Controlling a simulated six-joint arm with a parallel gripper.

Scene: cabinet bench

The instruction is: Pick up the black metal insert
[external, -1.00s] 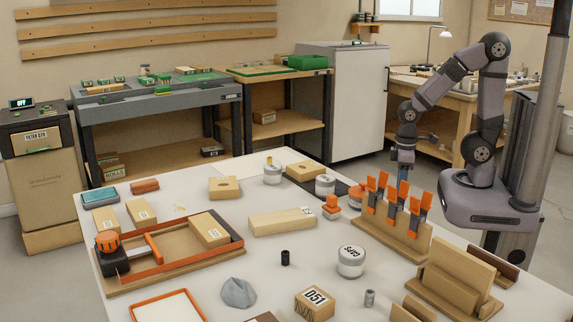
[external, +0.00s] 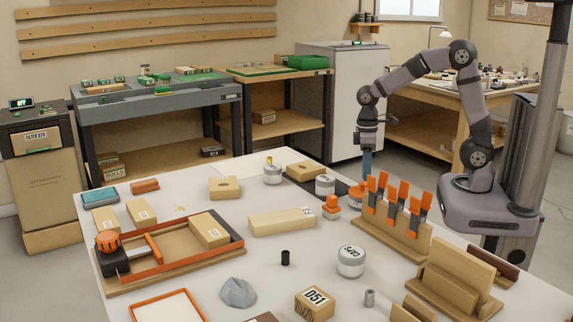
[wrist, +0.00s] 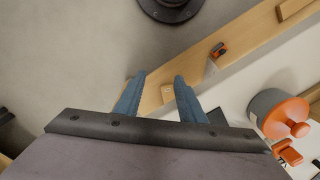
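The black metal insert (external: 285,258) appears to be the small dark cylinder standing upright on the white table, front of centre in the external view. Nothing touches it. It cannot be made out in the wrist view. My gripper (external: 367,168) hangs above the table's far right edge, well behind and to the right of the insert. In the wrist view my gripper (wrist: 160,76) has its two blue fingers apart with nothing held between them.
A rack with orange clips (external: 390,237) stands to the right. An orange-topped pot (wrist: 278,112) is beside my gripper.

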